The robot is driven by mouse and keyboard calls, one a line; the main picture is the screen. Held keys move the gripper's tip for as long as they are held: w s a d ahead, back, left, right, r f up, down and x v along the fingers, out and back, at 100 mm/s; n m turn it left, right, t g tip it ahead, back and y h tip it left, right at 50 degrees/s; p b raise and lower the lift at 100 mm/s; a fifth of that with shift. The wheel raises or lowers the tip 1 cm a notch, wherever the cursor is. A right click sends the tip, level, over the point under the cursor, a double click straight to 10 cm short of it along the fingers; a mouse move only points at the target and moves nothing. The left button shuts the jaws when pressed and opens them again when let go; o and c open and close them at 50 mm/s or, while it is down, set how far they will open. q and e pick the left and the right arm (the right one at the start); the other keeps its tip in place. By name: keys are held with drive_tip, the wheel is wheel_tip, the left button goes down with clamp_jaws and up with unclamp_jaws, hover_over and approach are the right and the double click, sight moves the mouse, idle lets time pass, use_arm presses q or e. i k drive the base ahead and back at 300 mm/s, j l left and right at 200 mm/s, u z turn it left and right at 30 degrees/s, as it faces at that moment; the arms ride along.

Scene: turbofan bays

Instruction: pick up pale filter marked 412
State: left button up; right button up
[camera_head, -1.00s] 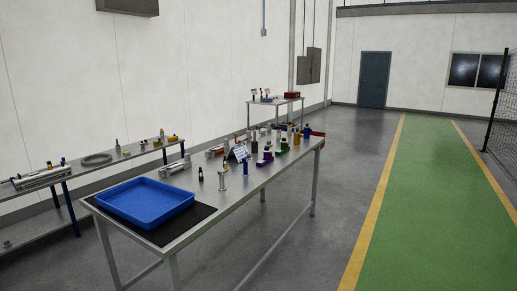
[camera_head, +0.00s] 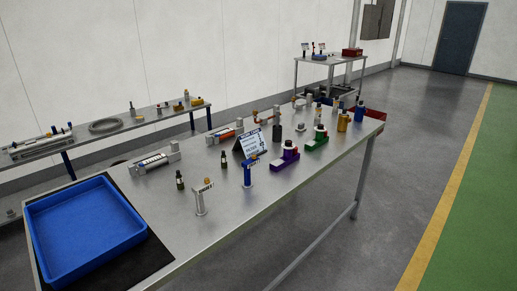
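I cannot make out a filter marked 412; the markings are too small to read. On the long metal table (camera_head: 215,215), a pale cylinder (camera_head: 153,161) lies in a grey holder near the blue tray. A second pale cylinder with an orange-red part (camera_head: 222,134) lies in a similar holder farther back. A small pale upright piece (camera_head: 299,102) stands near the far edge. I cannot tell whether any of these is the filter. Neither of my grippers is in view.
An empty blue tray (camera_head: 85,226) sits on a black mat (camera_head: 150,262) at the near left. A sign (camera_head: 250,144), a grey post (camera_head: 204,197), a blue post (camera_head: 248,172), purple (camera_head: 285,160) and green (camera_head: 317,139) stands occupy the table. The aisle at right is clear.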

sight(318, 108)
drive_tip(key=i+l, duration=0.2)
drive_tip(key=i+l+z, duration=1.15)
drive_tip(key=i+z, duration=0.25)
drive_tip(key=i+l, duration=0.1)
drive_tip(key=i, duration=0.6)
drive_tip(key=i+l, duration=0.1)
drive_tip(key=i, duration=0.6)
drive_tip(key=i+l+u, duration=0.15)
drive_tip(key=i+u, duration=0.35)
drive_tip(key=i+l+u, duration=0.25)
drive_tip(key=u, duration=0.2)
drive_tip(key=i+l+u, duration=0.35)
drive_tip(key=u, duration=0.15)
drive_tip(key=i+l+u, duration=0.2)
drive_tip(key=l+u, duration=0.25)
drive_tip(key=i+l+u, duration=0.1)
drive_tip(key=l+u, duration=0.4)
drive_tip(key=l, duration=0.15)
drive_tip(key=l+u, duration=0.45)
drive_tip(key=l, duration=0.15)
drive_tip(key=j, duration=1.05)
